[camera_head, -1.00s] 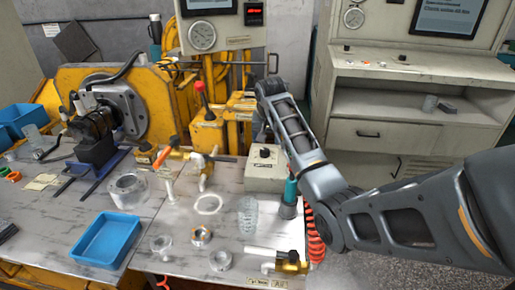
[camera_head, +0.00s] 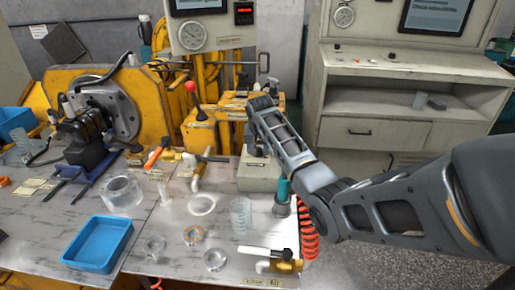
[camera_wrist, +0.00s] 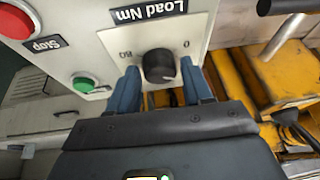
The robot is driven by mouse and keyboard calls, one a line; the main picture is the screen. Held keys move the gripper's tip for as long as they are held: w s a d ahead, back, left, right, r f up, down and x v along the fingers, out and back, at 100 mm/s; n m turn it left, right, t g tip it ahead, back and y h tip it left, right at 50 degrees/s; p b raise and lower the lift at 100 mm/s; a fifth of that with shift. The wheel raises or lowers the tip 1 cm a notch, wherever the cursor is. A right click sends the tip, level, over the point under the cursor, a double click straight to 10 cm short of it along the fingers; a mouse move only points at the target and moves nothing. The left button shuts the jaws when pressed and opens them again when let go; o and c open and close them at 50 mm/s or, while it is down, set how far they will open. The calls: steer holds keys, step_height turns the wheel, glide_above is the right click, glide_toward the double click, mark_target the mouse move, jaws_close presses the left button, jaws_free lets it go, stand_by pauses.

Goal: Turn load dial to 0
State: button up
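The load dial (camera_wrist: 158,64) is a black round knob on a pale panel in the wrist view. Its "Load Nm" label (camera_wrist: 142,12) appears upside down, with 80 at the picture's left of the knob and 0 at its right. The knob's pointer direction is not clear. My gripper (camera_wrist: 160,72) is open, its two blue fingers on either side of the knob with narrow gaps showing; contact is not visible. In the head view, the control box (camera_head: 258,178) stands on the bench below my arm's end, which hides the dial.
A red stop button (camera_wrist: 17,20) and a green button (camera_wrist: 83,84) sit on the same panel. Yellow machinery (camera_wrist: 268,75) lies close at the right. On the bench are a blue tray (camera_head: 98,244), a clear beaker (camera_head: 240,215) and a green-topped bottle (camera_head: 282,195).

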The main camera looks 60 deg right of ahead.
steer(key=c, duration=0.7)
steer(key=shift+c, duration=0.2)
steer(key=shift+n, duration=0.3)
steer(key=shift+r+n+t+y+p, duration=0.1)
steer(key=shift+n+t+y+p, duration=0.25)
steer(key=shift+n+p, duration=0.55)
steer(key=n+y, duration=0.1)
steer(key=n, duration=0.1)
steer(key=shift+s+d+n+t+p, duration=0.1)
steer(key=shift+d+n+t+p, duration=0.05)
steer(key=shift+n+t+p, duration=0.2)
steer(key=n+y, duration=0.1)
steer(key=n, duration=0.2)
steer(key=shift+d+n, duration=0.1)
steer(key=shift+n, duration=0.15)
steer(key=shift+n+t+y+b, duration=0.3)
steer(key=shift+n+y+b, duration=0.35)
steer(key=shift+n, duration=1.05)
